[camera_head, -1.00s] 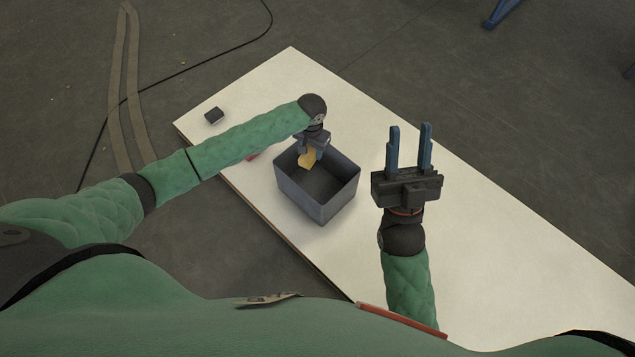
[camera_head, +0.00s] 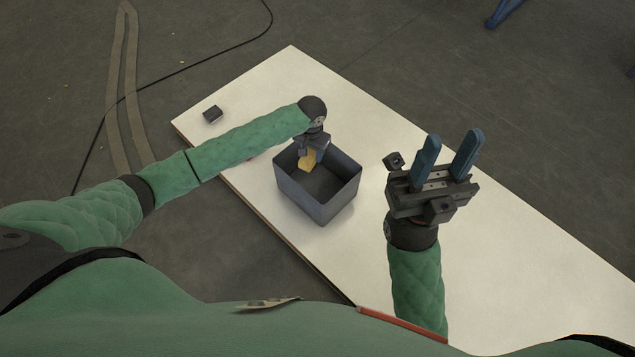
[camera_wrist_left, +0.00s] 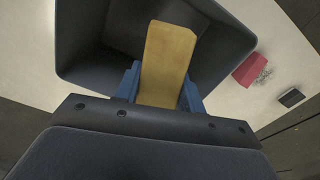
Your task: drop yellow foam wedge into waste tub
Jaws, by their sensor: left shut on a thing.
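The yellow foam wedge (camera_head: 307,160) is held in my left gripper (camera_head: 311,153), over the open top of the dark grey waste tub (camera_head: 318,205). In the left wrist view the wedge (camera_wrist_left: 166,62) stands between the two blue fingers (camera_wrist_left: 160,88), which are shut on it. The tub's walls (camera_wrist_left: 80,45) surround the wedge's far end there. How deep the wedge reaches is hard to tell. My right gripper (camera_head: 452,158) is open and empty, raised to the right of the tub, with its fingers apart.
The tub stands on a white table (camera_head: 480,260). A small dark block (camera_head: 212,114) lies near the table's left corner and also shows in the left wrist view (camera_wrist_left: 291,98). A red object (camera_wrist_left: 245,70) lies beside the tub. The table's right part is clear.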

